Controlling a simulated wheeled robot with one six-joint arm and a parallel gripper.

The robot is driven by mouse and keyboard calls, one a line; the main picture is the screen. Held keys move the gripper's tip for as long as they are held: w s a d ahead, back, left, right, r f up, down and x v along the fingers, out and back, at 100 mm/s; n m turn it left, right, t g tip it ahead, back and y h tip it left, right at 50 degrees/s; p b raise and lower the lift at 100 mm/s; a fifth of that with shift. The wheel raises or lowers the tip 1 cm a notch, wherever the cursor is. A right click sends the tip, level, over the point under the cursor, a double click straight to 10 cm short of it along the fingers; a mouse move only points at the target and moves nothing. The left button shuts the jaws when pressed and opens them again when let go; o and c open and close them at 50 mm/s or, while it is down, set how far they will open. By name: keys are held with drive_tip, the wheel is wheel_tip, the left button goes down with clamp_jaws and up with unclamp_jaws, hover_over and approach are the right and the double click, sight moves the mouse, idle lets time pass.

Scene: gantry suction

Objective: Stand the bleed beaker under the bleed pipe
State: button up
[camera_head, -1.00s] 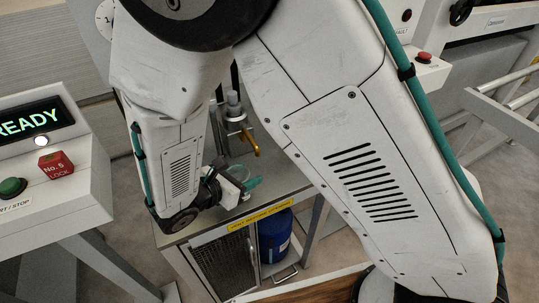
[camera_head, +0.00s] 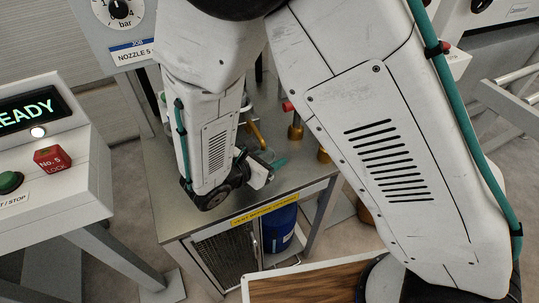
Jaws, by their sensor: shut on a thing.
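My gripper (camera_head: 273,162) is low over the steel bench (camera_head: 185,189), near its front edge, with its teal fingers pointing right. It is shut on the bleed beaker (camera_head: 265,156), a small clear cup mostly hidden by the fingers and wrist. The bleed pipe (camera_head: 256,136) is a bent brass spout just behind and slightly left of the fingers. My forearm hides part of its fitting. I cannot tell whether the beaker touches the bench or is directly under the spout.
Brass fittings, one with a red handle (camera_head: 287,106), stand on the bench right of the pipe. A pressure gauge (camera_head: 119,10) is at the upper left. A console (camera_head: 50,185) with a READY display stands left. A blue drum (camera_head: 279,228) is under the bench. A wooden-topped tray (camera_head: 310,285) is in front.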

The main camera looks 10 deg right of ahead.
drive_tip(key=o, duration=1)
drive_tip(key=shift+f, duration=0.1)
drive_tip(key=shift+r, duration=0.2)
drive_tip(key=v, duration=1.2)
drive_tip(key=shift+f, duration=0.1)
